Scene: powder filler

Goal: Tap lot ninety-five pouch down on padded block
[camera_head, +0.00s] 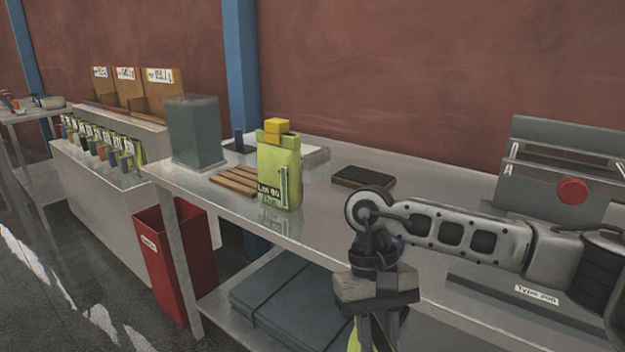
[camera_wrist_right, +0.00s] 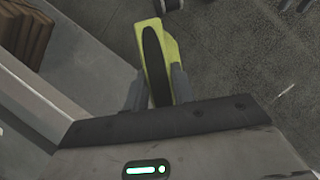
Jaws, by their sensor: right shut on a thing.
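My right gripper (camera_head: 378,318) is at the front edge of the bench, pointing down and shut on a yellow-green pouch (camera_head: 353,341). Only a sliver of that pouch shows in the head view, and its lot label cannot be read. In the right wrist view the held pouch (camera_wrist_right: 171,50), with a dark oval patch, sits between the fingers over the floor. A dark flat padded block (camera_head: 363,177) lies on the bench, behind the gripper and apart from it. Another yellow-green pouch (camera_head: 280,165), labelled apparently "Lot 90", stands upright with a yellow piece on top. My left gripper is not in view.
A wooden slatted rack (camera_head: 236,180) and a grey bin (camera_head: 195,133) stand left on the bench (camera_head: 330,222). A grey machine with a red knob (camera_head: 572,191) is at right. A red bin (camera_head: 172,262) stands on the floor. Bench around the block is clear.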

